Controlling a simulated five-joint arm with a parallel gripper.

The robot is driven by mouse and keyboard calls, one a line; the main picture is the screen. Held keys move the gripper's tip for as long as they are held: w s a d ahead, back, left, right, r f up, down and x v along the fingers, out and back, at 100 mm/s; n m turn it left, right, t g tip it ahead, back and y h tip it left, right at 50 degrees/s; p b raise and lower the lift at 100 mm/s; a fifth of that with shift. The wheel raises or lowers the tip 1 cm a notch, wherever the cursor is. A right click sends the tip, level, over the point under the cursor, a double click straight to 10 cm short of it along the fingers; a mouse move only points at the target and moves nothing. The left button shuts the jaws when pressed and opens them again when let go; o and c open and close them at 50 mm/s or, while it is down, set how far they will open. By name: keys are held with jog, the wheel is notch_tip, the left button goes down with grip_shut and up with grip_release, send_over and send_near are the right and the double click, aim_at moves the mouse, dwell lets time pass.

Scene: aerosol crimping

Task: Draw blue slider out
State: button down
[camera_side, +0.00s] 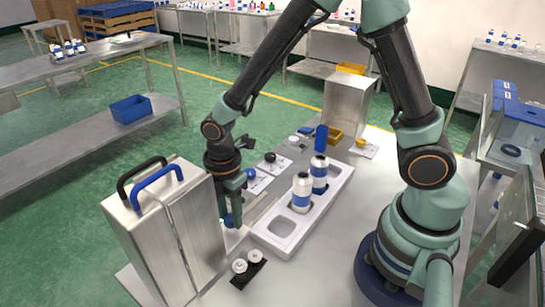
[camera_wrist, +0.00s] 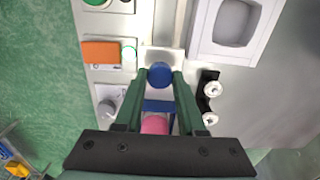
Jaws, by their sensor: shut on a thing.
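In the wrist view the blue slider shows as a round blue knob (camera_wrist: 159,75) between the two green fingers of my gripper (camera_wrist: 156,77). My gripper is shut on it, one finger on each side. A blue block and a pink piece (camera_wrist: 155,125) lie behind the knob, between the fingers, partly hidden by the dark gripper body. In the side view my gripper (camera_side: 235,206) points down beside the metal box, and a bit of blue (camera_side: 228,220) shows at its tips. How far the slider stands out cannot be told.
A metal box (camera_side: 165,225) with black and blue handles stands left of my gripper. A white tray (camera_side: 272,243) with blue-banded bottles (camera_side: 301,192) is to the right. A black plate (camera_side: 247,275) with two white knobs lies in front. An orange block (camera_wrist: 100,52) is left in the wrist view.

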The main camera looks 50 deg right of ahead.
dwell(0.3)
jog(key=d, duration=1.2)
jog(key=shift+d+r, duration=0.1)
jog(key=shift+d, duration=0.2)
jog(key=c, duration=0.5)
grip_release()
jog(key=shift+a, duration=0.1)
notch_tip(320, 180, up, 12)
